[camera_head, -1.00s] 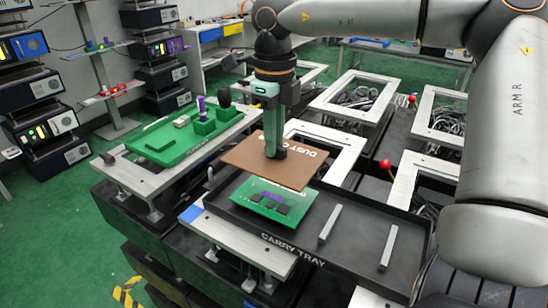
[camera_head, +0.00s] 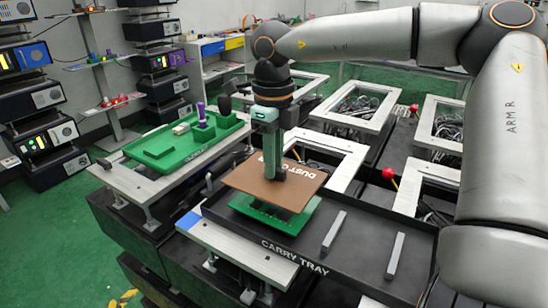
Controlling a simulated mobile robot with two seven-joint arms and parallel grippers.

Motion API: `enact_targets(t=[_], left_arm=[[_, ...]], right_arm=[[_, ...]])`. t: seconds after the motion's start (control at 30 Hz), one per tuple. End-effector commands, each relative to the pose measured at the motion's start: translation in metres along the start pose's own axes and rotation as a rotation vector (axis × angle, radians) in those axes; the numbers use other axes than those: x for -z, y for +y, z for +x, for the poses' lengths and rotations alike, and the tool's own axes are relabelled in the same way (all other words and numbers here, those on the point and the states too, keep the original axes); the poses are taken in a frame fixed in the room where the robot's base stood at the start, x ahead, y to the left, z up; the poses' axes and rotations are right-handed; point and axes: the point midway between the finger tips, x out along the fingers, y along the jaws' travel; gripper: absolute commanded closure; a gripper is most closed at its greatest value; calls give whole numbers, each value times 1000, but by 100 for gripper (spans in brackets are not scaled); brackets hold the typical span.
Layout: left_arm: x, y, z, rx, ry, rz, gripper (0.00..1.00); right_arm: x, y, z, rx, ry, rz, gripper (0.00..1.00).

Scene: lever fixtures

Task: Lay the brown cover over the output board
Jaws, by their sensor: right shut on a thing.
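The brown cover (camera_head: 268,191) is a flat square plate with white lettering, partly hidden by my gripper. My right gripper (camera_head: 274,172) is shut on the cover near its middle and points down. The cover lies over a green board (camera_head: 262,217) in the left end of the black carry tray, and only the board's front and side edges show below it. I cannot tell whether the cover touches the board. I cannot tell whether this green board is the output board. My left gripper is not in view.
The black carry tray (camera_head: 290,253) holds two grey bars (camera_head: 335,232) to the right of the board. A green tray (camera_head: 160,152) with several parts stands on a fixture at the left. Metal frames with cables stand behind. Red-knobbed levers (camera_head: 388,174) stand at the right.

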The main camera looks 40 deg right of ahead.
Motion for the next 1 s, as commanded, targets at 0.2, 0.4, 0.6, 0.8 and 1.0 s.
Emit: enact_targets(t=[0.2, 0.4, 0.6, 0.8, 1.0], left_arm=[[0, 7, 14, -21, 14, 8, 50], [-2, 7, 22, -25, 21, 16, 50], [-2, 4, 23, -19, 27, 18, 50], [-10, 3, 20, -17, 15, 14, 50], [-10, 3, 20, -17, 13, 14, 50]], right_arm=[[0, 0, 26, 0, 0, 0, 100], [0, 0, 42, 0, -1, 0, 100], [0, 0, 50, 0, -1, 0, 100], [0, 0, 51, 0, -1, 0, 100], [0, 0, 51, 0, -1, 0, 77]])
